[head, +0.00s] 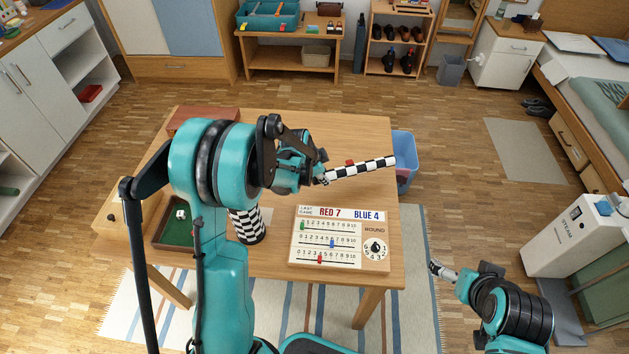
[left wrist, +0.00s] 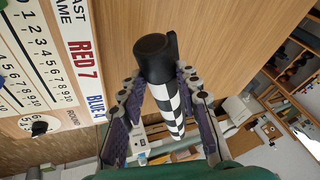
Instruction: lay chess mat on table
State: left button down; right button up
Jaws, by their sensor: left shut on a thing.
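The chess mat (head: 362,168) looks like a narrow black-and-white checkered roll. My left gripper (head: 322,178) is shut on one end of it, and the roll points right, across the table's right edge in the head view. In the left wrist view, the roll (left wrist: 166,100) lies between the two fingers (left wrist: 160,100), with a black end on show. The wooden table (head: 365,135) is below; contact with the roll cannot be told. My right gripper (head: 438,268) is low, right of the table, apart from it; its jaws are too small to read.
A scoreboard (head: 340,237) lies at the table's front right. A checkered cylinder (head: 248,224) stands left of it, partly hidden by my arm. A green-lined tray (head: 178,222) is at the left and a reddish-brown box (head: 200,117) at the back left. A blue bin (head: 404,150) stands beyond the right edge.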

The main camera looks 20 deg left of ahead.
pick_arm(q)
jog(key=a+f, duration=0.1)
jog(key=w+a+f+b, duration=0.1)
jog(key=a, duration=0.1)
jog(key=a+f, duration=0.1)
jog(key=a, duration=0.1)
jog(key=shift+w+a+f, duration=0.2)
jog(key=shift+w+f, duration=0.1)
jog(key=shift+f, duration=0.05)
notch_tip(320, 180, down, 4)
jog(key=shift+r+b, duration=0.1)
jog(key=shift+b, duration=1.1)
jog(key=c, duration=1.1)
grip_release()
